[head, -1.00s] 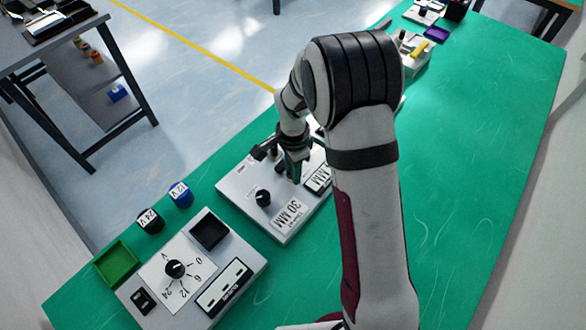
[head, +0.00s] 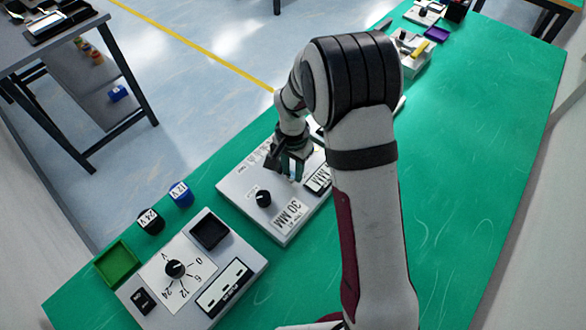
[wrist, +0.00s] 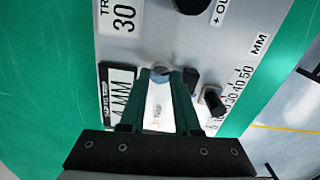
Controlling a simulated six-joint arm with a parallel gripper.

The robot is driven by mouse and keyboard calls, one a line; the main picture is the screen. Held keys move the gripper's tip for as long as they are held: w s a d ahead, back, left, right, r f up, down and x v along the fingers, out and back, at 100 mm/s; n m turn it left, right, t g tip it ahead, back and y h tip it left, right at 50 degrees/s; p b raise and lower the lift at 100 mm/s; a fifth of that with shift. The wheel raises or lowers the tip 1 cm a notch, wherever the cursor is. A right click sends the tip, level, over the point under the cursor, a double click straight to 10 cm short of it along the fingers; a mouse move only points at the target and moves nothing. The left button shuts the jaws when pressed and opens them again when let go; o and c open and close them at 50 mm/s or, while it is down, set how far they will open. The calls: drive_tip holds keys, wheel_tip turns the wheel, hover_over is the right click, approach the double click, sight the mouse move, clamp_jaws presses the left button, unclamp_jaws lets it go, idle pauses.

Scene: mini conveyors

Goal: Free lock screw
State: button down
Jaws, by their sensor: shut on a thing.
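My gripper (head: 288,168) is low over the light grey panel device (head: 252,222) labelled 30 MM. In the wrist view the green fingers of my gripper (wrist: 161,76) point at the panel face and are shut on a small rounded grey-blue head, which looks like the lock screw (wrist: 160,71). The fingers cover its sides, and its lower part is hidden. In the head view my gripper hides it.
Beside the fingers are a black block (wrist: 190,78), a black slider knob (wrist: 212,98) on a MM scale, and a display (wrist: 118,95). A black dial (head: 263,198) is on the near side. A second device (head: 215,245) stands closer, with blue (head: 181,194) and black (head: 150,221) pieces.

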sight(290, 174)
drive_tip(key=n, duration=0.6)
drive_tip(key=shift+a, duration=0.15)
drive_tip(key=n, duration=0.6)
drive_tip(key=shift+a+n, duration=0.15)
drive_tip(key=shift+n, duration=0.15)
idle(0.4)
drive_tip(key=c, duration=0.6)
unclamp_jaws()
wheel_tip(290, 174, up, 16)
drive_tip(key=shift+f, duration=0.1)
